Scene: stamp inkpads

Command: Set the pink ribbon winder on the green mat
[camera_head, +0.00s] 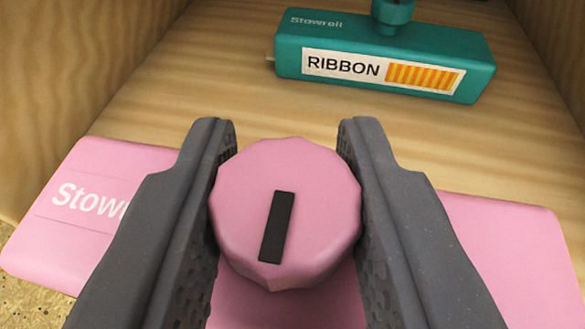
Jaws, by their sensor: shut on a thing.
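The pink ribbon winder (510,245) is a long pink block with "Stow..." lettering on its left part. Its round faceted knob (320,200), with a black bar on top, stands between my fingers. My gripper (285,150) is shut on the knob, one dark grey finger on each side. The winder lies across the lower part of the view, partly hidden behind the fingers. I cannot tell whether it rests on the surface or is held above it. No green mat is in view.
A teal ribbon winder (470,48) with a "RIBBON" label stands farther back on the wooden floor (180,90). Wooden walls rise at left (60,80) and right (560,40). A speckled surface (30,290) shows at lower left. Bare wood lies between the two winders.

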